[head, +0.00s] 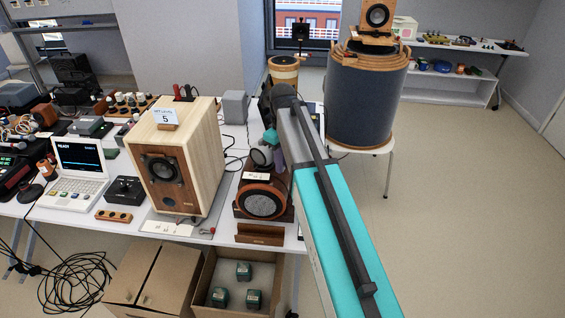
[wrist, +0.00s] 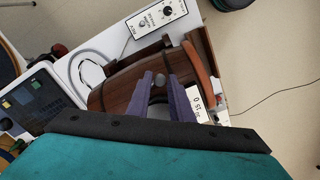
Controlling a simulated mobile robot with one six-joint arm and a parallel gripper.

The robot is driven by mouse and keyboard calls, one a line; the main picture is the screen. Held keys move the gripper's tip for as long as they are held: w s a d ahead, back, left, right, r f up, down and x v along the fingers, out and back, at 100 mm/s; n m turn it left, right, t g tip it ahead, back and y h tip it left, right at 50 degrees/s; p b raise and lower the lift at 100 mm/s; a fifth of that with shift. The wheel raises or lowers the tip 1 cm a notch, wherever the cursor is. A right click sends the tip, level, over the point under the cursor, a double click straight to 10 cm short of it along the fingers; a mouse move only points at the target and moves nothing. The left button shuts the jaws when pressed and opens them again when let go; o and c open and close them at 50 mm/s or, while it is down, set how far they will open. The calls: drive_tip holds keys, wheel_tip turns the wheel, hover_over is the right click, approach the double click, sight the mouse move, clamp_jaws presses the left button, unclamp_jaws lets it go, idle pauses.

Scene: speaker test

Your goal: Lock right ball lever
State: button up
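My gripper (wrist: 160,78) shows in the wrist view as two purple fingers spread apart over a brown wooden, barrel-shaped housing (wrist: 125,82). A small grey ball knob (wrist: 159,80) lies between the fingertips in that view. I cannot tell whether the fingers touch it, or whether it is the right ball lever. In the head view my gripper (head: 269,140) is mostly hidden by my arm, just above the wooden round speaker unit (head: 262,201) at the table's right end. The lever's locked or unlocked position cannot be made out.
A large wooden speaker (head: 205,150) stands left of the unit, with a laptop (head: 78,170) further left. A big dark drum (head: 368,98) stands behind right. In the wrist view, a white control box (wrist: 157,18) and a numbered white label (wrist: 195,103) are close by.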

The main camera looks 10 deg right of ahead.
clamp_jaws()
drive_tip(key=shift+d+n, duration=0.1)
drive_tip(key=shift+n, duration=0.2)
drive_tip(key=n, duration=0.1)
drive_tip(key=d+n, duration=0.1)
drive_tip(key=n, duration=0.1)
drive_tip(key=shift+w, duration=0.2)
drive_tip(key=shift+w+d+n, duration=0.45)
drive_tip(key=shift+n, duration=1.3)
drive_tip(key=shift+w+d+n, duration=0.5)
drive_tip(key=shift+n, duration=1.2)
drive_tip(key=shift+w+d+n, duration=0.45)
drive_tip(key=shift+n, duration=1.3)
